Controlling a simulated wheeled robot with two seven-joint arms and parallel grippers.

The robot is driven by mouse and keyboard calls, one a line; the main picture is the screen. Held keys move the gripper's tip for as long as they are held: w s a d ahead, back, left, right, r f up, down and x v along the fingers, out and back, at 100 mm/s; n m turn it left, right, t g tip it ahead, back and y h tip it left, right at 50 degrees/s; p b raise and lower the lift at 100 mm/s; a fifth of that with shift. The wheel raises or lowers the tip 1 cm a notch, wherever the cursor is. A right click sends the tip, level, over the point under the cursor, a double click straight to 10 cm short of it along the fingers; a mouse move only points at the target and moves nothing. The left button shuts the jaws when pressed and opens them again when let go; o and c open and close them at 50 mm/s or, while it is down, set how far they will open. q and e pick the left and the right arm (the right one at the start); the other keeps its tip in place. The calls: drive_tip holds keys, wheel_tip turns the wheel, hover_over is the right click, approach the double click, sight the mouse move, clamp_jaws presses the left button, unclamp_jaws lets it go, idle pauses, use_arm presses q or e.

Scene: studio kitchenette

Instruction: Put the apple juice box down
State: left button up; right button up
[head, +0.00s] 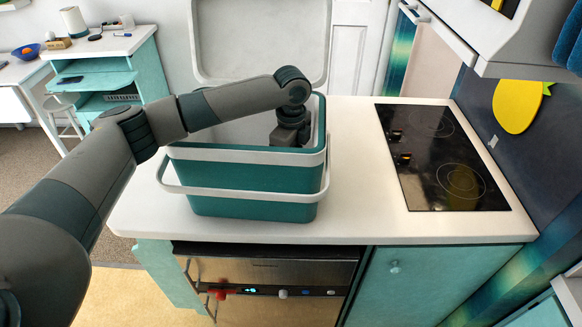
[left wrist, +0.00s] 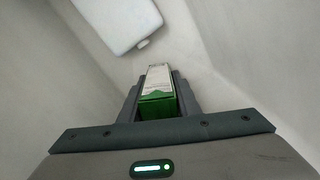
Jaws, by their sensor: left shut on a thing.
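The apple juice box (left wrist: 157,80) is a small green and white carton in the left wrist view. My left gripper (left wrist: 155,92) is shut on it, with one finger on each side. In the head view my left arm reaches over into an open teal cooler (head: 250,178) with a white rim, and the wrist is down inside it. The fingers and the juice box are hidden there by the cooler's front wall. I cannot tell whether the juice box touches the cooler floor. My right gripper is not in view.
A white rounded block (left wrist: 115,22) lies inside the cooler beyond the juice box. The cooler's white lid (head: 262,40) stands open behind it. The cooler stands on a white counter (head: 365,215), with a black hob (head: 440,155) to the right and bare counter between.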

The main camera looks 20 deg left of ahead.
use_arm(q)
drive_tip(key=shift+f, duration=0.55)
drive_tip(key=shift+f, duration=0.1)
drive_tip(key=o, duration=1.2)
drive_tip(key=shift+c, duration=0.2)
